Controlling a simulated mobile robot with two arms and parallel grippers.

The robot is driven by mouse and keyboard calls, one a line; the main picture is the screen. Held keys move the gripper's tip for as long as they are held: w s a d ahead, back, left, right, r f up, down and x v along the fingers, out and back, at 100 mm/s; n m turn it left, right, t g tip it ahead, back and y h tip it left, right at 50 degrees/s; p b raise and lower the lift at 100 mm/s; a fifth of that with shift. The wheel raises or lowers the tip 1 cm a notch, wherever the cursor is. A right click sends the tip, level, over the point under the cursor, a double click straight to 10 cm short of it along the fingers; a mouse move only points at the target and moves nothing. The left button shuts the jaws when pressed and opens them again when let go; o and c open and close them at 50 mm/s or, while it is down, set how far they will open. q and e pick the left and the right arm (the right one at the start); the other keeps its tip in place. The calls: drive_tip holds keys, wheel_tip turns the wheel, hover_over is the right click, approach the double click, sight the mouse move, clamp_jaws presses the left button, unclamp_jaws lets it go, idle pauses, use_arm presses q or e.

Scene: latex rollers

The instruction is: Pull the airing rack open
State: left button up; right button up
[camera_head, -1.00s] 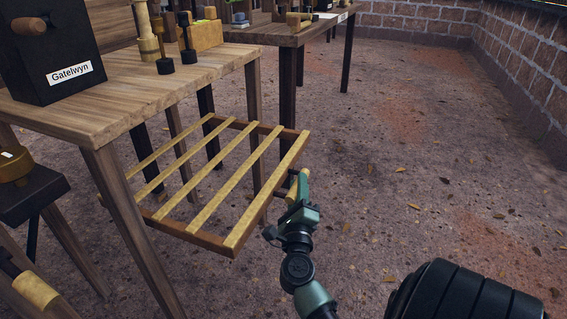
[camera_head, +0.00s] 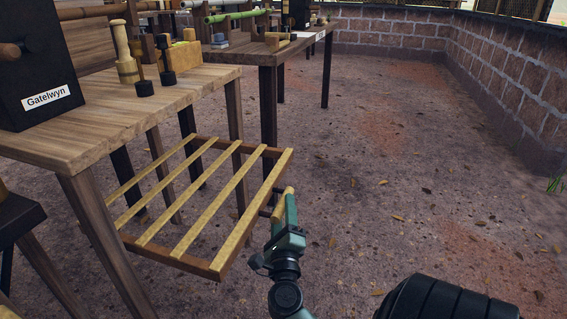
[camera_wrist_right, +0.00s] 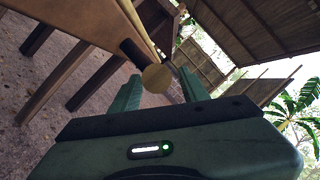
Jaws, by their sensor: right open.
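The airing rack (camera_head: 228,223), a brown wooden frame with several pale slats, juts out from under the wooden table toward the right. A tan bar handle (camera_head: 281,206) sits on a dark bracket at its outer side. My right gripper (camera_head: 286,204) is at this handle, its green finger beside the bar. In the right wrist view, the handle's round end (camera_wrist_right: 156,78) shows between the two spread fingers of the gripper (camera_wrist_right: 160,88). The fingers look apart from the handle, though contact is hard to judge. My left gripper is out of view.
The table (camera_head: 105,110) carries a dark box labelled "Gatelwyn" (camera_head: 35,65) and several wooden tools. A dark stool (camera_head: 18,217) stands at the left. A second table (camera_head: 262,58) is behind. Open ground (camera_head: 400,170) lies to the right, up to a brick wall (camera_head: 400,45).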

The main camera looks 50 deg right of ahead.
drive_tip(key=v, duration=0.6)
drive_tip(key=shift+s+a, duration=0.1)
idle(0.4)
